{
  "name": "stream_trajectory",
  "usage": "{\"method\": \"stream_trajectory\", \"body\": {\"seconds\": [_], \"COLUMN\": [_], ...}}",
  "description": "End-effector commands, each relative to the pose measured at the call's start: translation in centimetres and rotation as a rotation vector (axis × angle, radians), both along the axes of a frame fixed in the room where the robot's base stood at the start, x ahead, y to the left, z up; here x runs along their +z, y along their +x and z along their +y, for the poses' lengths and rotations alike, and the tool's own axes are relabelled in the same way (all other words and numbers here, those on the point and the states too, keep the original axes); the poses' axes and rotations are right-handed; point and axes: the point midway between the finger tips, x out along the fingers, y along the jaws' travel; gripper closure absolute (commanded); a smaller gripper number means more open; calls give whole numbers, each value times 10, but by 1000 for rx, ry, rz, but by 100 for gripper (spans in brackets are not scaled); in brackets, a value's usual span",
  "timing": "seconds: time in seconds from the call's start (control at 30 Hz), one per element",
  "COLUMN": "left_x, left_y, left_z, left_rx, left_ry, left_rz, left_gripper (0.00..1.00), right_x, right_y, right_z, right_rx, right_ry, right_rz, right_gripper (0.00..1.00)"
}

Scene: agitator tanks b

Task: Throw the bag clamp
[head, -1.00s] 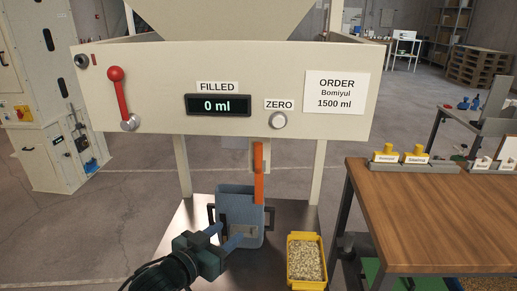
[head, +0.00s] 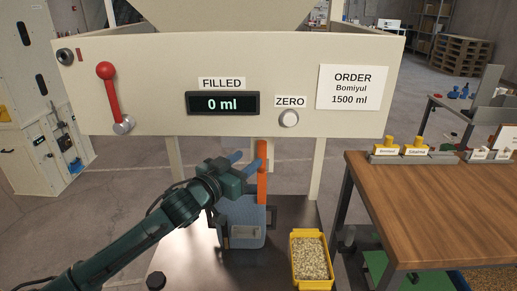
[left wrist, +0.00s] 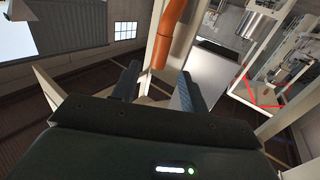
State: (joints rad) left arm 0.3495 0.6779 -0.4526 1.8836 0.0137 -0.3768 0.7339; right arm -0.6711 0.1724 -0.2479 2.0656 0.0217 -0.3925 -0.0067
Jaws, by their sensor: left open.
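An orange upright bar (head: 262,185), which looks like the bag clamp's lever, hangs under the filling panel, just above a blue bag-like container (head: 245,212) with dark side handles. The orange bar also shows in the left wrist view (left wrist: 168,38), at top centre beyond the fingers. My left gripper (head: 247,161) is open and empty, its blue fingers pointing at the upper part of the bar from the left. Whether a finger touches the bar I cannot tell. My left arm hides part of the container's left side. My right gripper is not in view.
The cream panel (head: 160,110) above carries a red lever (head: 112,95), a display reading 0 ml and a zero knob (head: 288,118). A yellow tray of grain (head: 310,258) stands right of the container. A wooden table (head: 440,200) is at the right.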

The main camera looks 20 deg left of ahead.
Motion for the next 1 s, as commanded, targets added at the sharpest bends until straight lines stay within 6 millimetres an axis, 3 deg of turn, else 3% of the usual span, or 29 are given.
{"method": "stream_trajectory", "body": {"seconds": [0.1, 0.33, 0.73, 1.0], "left_x": [3, 1, 0, 0], "left_y": [24, 52, 59, 59], "left_z": [-8, -17, -19, -19], "left_rx": [0, 0, -1, -1], "left_ry": [-1, 0, 1, 1], "left_rz": [-3, -1, 0, 0], "left_gripper": [56, 56, 56, 77], "right_x": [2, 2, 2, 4], "right_y": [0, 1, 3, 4], "right_z": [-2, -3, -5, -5], "right_rx": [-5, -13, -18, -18], "right_ry": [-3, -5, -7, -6], "right_rz": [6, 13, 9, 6], "right_gripper": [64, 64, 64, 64]}}
